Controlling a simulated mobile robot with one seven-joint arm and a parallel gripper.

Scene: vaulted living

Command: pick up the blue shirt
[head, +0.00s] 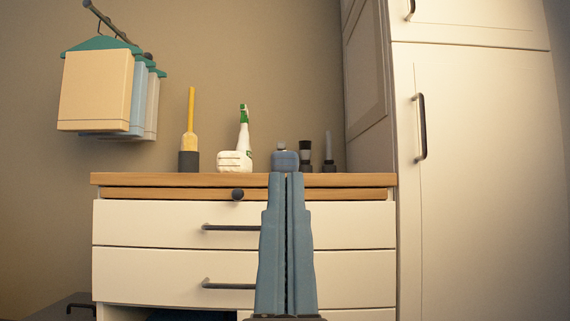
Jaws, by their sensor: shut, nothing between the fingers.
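The blue shirt (137,92) hangs from a teal hanger on a wall rail at the upper left. It is light blue and mostly hidden behind a cream shirt (95,90); only its right edge and a strip of its bottom show. A pale grey shirt (152,106) hangs behind it. My gripper (286,178) points up at the lower middle. Its two blue-grey fingers are shut and empty. It appears well to the right of the shirts and lower in the picture, apart from them.
A dresser (150,222) with a wooden top and dark handles stands in front. On it are a yellow-handled brush (190,140), a spray bottle (243,135), a blue-grey bottle (285,158) and small dark items. A tall white cabinet (480,170) stands at the right.

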